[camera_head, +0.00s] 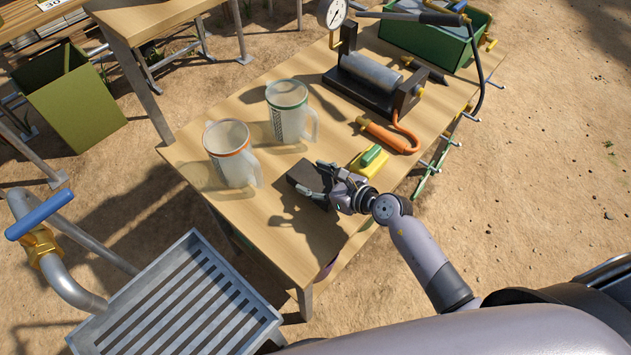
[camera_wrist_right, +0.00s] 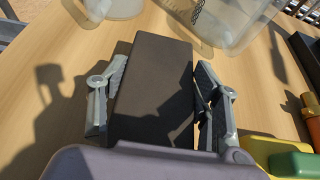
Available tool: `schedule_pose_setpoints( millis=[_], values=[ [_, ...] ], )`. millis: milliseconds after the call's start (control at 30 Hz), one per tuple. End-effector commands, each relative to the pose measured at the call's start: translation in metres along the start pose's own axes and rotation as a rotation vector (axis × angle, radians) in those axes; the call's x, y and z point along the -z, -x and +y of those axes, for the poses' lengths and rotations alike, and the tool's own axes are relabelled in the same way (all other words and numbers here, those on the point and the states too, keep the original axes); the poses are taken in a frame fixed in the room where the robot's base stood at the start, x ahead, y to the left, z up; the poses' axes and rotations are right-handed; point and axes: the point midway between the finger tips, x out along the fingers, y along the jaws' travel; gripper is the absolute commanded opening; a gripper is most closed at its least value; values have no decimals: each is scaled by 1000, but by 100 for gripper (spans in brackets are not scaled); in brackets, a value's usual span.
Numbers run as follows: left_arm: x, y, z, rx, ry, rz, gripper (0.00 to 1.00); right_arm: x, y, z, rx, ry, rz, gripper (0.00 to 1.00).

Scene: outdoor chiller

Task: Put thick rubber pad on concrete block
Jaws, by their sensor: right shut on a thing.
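The thick rubber pad (camera_head: 304,180) is a dark, flat rectangular slab over the front part of the wooden table. My right gripper (camera_head: 322,183) is shut on it, with one finger along each long side. In the right wrist view the pad (camera_wrist_right: 152,85) lies between the two grey fingers of the gripper (camera_wrist_right: 155,100). A shadow of the gripper falls on the wood beside it; I cannot tell how far the pad is above the table. I cannot make out a concrete block in either view. My left gripper is not in view.
Two clear jugs (camera_head: 230,155) (camera_head: 288,112) stand behind the pad. A yellow and green item (camera_head: 370,160) and an orange-handled tool (camera_head: 388,136) lie to the right. A black press device (camera_head: 372,82) and green box (camera_head: 440,40) are farther back. The table's front corner (camera_head: 300,262) is bare.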

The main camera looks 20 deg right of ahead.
Motion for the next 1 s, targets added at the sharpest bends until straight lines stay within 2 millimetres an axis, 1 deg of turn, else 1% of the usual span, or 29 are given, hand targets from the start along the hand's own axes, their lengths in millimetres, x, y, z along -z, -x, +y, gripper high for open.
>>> schedule_pose_setpoints(
  millis=[33,433,467,767,1000],
  values=[
    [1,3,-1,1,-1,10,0,0,-1,-1,1,-1,-3,13],
    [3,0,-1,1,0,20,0,6,-4,-1,2,1,-4,13],
    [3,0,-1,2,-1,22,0,8,-4,0,1,0,-1,59],
    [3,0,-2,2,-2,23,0,9,-4,0,0,0,0,78],
    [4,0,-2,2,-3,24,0,9,-4,0,0,0,0,78]
  ],
)
